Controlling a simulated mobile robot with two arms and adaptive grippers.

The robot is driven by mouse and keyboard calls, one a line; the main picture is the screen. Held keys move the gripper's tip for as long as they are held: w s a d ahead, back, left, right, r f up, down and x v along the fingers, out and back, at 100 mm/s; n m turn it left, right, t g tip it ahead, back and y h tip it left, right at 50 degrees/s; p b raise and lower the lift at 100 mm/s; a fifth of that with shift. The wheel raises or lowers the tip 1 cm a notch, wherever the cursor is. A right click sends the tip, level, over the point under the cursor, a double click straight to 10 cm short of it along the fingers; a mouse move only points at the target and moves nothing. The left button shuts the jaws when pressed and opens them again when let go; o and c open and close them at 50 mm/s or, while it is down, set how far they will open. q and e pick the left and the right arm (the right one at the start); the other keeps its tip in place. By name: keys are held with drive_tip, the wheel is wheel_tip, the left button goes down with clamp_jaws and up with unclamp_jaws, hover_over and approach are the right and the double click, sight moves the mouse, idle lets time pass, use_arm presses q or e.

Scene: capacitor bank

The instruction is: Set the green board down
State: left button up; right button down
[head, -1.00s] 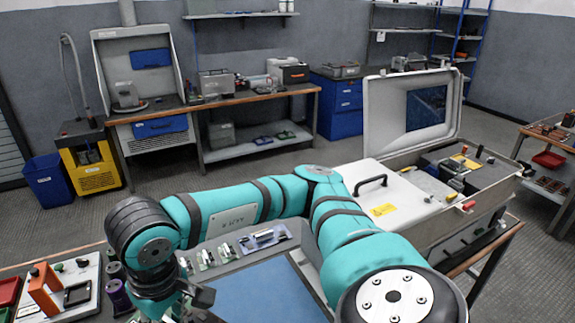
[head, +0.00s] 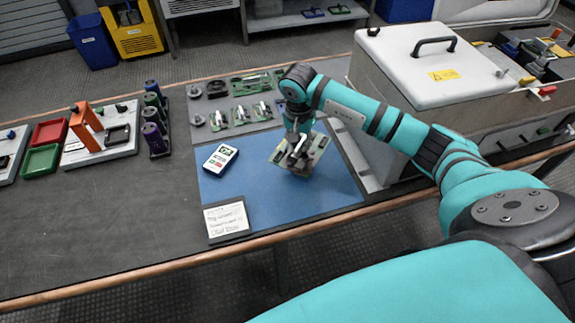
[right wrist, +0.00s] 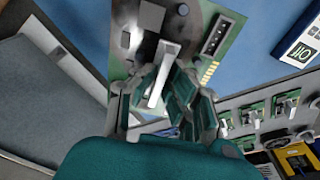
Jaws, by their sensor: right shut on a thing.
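The green board (head: 318,147) is over the blue mat (head: 335,185) on the bench in the head view, dark and pale parts on its face. My right gripper (head: 296,158) is above the board and shut on it, partly covering it. In the right wrist view the board (right wrist: 228,48) shows gold edge contacts and a dark slot, and my right gripper (right wrist: 163,85) closes around a light grey piece at its middle. I cannot tell whether the board touches the mat. My left gripper is out of view.
On the mat stand a white meter (head: 220,158) and a written card (head: 227,220). Behind lies a grey tray (head: 222,133) with several small green parts. A large pale case (head: 415,90) stands close on the right. The bench's left front is clear.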

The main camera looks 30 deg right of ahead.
sight(299, 158)
wheel_tip(299, 158, down, 6)
drive_tip(key=shift+f+p, duration=0.15)
drive_tip(key=shift+p, duration=0.2)
drive_tip(key=shift+f, duration=0.4)
drive_tip(key=shift+f, duration=0.15)
drive_tip(key=c, duration=1.4)
unclamp_jaws()
drive_tip(key=r, duration=0.8)
drive_tip(key=a+r+b, duration=0.1)
drive_tip(key=r, duration=0.3)
drive_tip(key=shift+s+a+r, duration=0.1)
drive_tip(key=shift+s+r, duration=0.05)
drive_tip(key=shift+s, duration=0.25)
